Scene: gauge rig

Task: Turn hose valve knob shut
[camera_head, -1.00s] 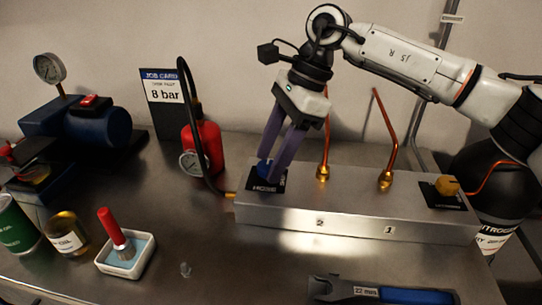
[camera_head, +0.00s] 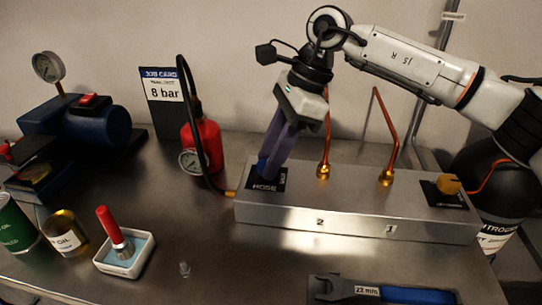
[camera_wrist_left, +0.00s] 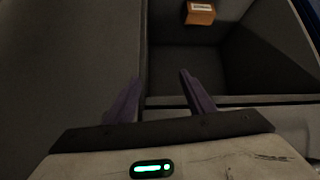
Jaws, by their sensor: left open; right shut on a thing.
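The hose valve knob (camera_head: 262,164) is blue and sits on the black HOSE plate (camera_head: 267,185) at the left end of the metal manifold block (camera_head: 350,215). My right gripper (camera_head: 270,168) reaches down from above and is shut on this knob. Its purple fingers overlap in the head view and hide most of the knob, so its exact angle is hard to read. My left gripper (camera_wrist_left: 160,88) shows only in the left wrist view, open with nothing between its fingers.
A red bottle with a gauge (camera_head: 210,145) and black hose stand left. A blue wrench (camera_head: 385,293) lies in front. A small box (camera_wrist_left: 201,13) shows in the left wrist view.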

